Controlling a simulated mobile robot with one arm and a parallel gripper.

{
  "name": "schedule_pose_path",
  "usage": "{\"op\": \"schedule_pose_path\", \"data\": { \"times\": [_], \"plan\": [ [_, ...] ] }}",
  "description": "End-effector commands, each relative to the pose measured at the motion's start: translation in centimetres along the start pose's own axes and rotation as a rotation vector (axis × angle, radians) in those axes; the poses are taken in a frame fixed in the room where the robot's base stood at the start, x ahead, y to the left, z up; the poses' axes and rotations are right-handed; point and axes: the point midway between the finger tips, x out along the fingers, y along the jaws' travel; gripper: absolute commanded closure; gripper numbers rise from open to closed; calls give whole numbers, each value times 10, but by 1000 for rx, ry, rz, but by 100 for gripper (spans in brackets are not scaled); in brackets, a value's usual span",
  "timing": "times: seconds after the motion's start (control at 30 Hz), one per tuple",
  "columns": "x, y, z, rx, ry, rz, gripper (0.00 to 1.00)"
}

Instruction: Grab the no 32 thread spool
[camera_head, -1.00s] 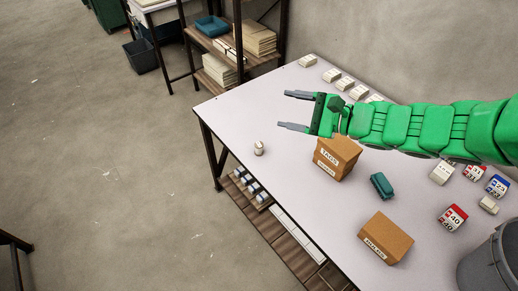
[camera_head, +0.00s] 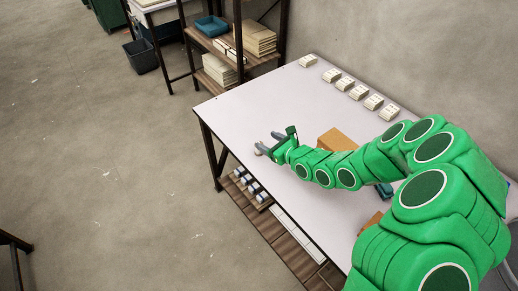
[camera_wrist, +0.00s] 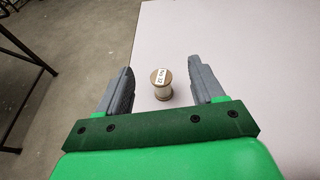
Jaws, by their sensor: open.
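The no 32 thread spool (camera_wrist: 161,84) stands on the white table, with a "No 32" label on its side in the wrist view. It is pale with tan ends. It lies between the two open fingers of my gripper (camera_wrist: 162,88), with gaps on both sides. In the head view my gripper (camera_head: 267,144) is over the table's left edge, and the spool shows in small part beside the fingertips (camera_head: 259,149). My gripper is open and empty.
The white table (camera_head: 250,100) has its edge close to the spool on the left. A cardboard box (camera_head: 337,139) is partly hidden behind my arm. Several small pale stacks (camera_head: 356,92) line the back. The table's far left is clear.

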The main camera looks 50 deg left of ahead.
Motion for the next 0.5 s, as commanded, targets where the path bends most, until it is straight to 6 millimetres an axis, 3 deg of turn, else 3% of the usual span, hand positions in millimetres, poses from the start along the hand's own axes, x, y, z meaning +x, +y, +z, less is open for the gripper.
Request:
{"op": "schedule_pose_path", "data": {
  "times": [0.1,0.2,0.5],
  "plan": [
    [9,3,-30,52,46,-21,33],
    [12,4,-42,73,66,-33,33],
    [30,3,-49,78,76,-38,33]
  ]
}}
